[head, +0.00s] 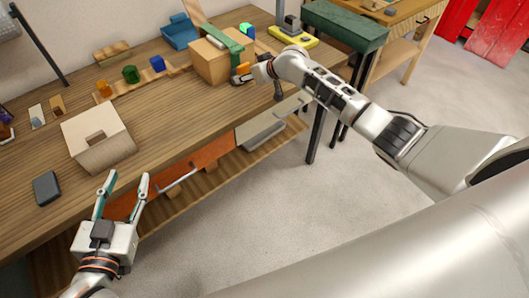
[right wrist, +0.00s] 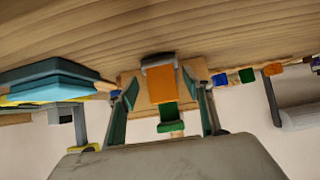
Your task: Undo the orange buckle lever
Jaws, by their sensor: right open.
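The orange buckle lever (head: 243,70) is at the front of a wooden box (head: 208,66) on the workbench. A green strap (head: 224,36) runs over the box. In the right wrist view the orange lever (right wrist: 164,88) shows large, with a grey buckle end (right wrist: 158,59) above it and the green strap (right wrist: 168,112) below it. My right gripper (right wrist: 168,86) is open, one finger on each side of the lever with gaps between. In the head view it partly hides the buckle. My left gripper (head: 126,181) is open and empty by the bench's front edge.
Several coloured blocks stand on a wooden strip (head: 130,83) left of the box. A pale box with a notch (head: 98,138) and a dark flat object (head: 46,187) are nearer. A yellow scale-like device (head: 292,37) stands right of the box.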

